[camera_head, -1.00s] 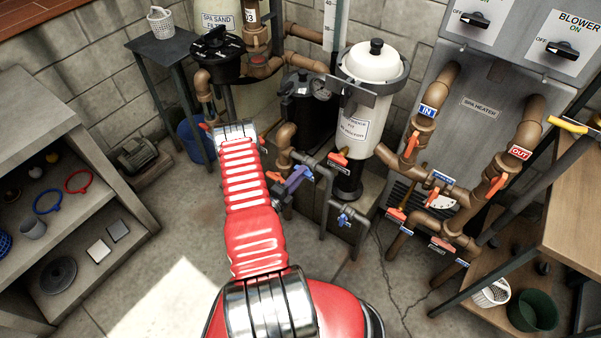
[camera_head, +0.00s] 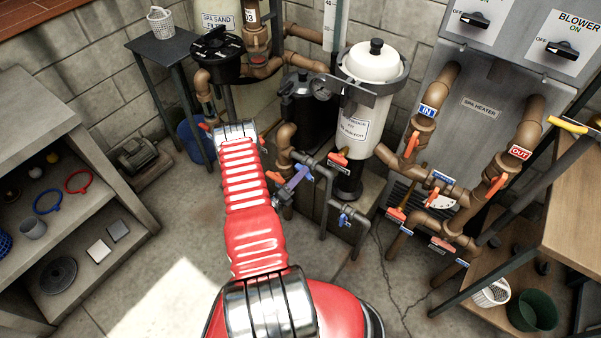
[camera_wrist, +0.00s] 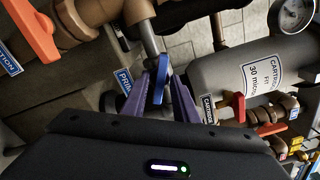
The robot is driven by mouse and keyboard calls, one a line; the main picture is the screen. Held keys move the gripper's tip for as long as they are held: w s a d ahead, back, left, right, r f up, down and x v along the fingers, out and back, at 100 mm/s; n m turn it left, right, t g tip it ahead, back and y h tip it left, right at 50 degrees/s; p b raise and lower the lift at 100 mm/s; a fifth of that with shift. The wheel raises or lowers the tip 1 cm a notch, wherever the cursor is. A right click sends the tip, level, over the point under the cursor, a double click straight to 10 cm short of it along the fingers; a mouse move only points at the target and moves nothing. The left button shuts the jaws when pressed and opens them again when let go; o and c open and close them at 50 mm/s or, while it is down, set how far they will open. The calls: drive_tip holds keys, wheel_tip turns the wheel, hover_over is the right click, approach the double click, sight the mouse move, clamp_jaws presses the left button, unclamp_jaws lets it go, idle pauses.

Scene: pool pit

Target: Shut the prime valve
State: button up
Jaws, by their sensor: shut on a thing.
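The prime valve's blue handle (camera_wrist: 161,82) is between the two purple fingers of my gripper (camera_wrist: 160,98) in the wrist view. The fingers are shut on it. A blue label starting "PRIM" (camera_wrist: 125,80) is just left of it, partly hidden by a finger. The handle sits at the end of a thin grey pipe (camera_wrist: 149,38) and stands nearly upright in this picture. In the head view my gripper (camera_head: 291,189) is at the grey pipework, right of my red arm. There the handle's exact angle is hard to tell.
An orange suction valve handle (camera_wrist: 32,28) is close at upper left in the wrist view. The white cartridge filter (camera_head: 362,95) and another orange handle (camera_head: 338,159) stand to the right. A second blue handle (camera_head: 343,219) is on the lower grey pipe. Open floor lies in front.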

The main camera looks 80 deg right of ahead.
drive_tip(key=m, duration=1.1)
drive_tip(key=shift+a+f, duration=0.1)
drive_tip(key=shift+f, duration=0.15)
drive_tip(key=shift+r+m, duration=0.15)
drive_tip(key=shift+m, duration=0.85)
clamp_jaws()
drive_tip(key=o, duration=0.8)
unclamp_jaws()
drive_tip(key=shift+c, duration=0.2)
drive_tip(key=v, duration=0.7)
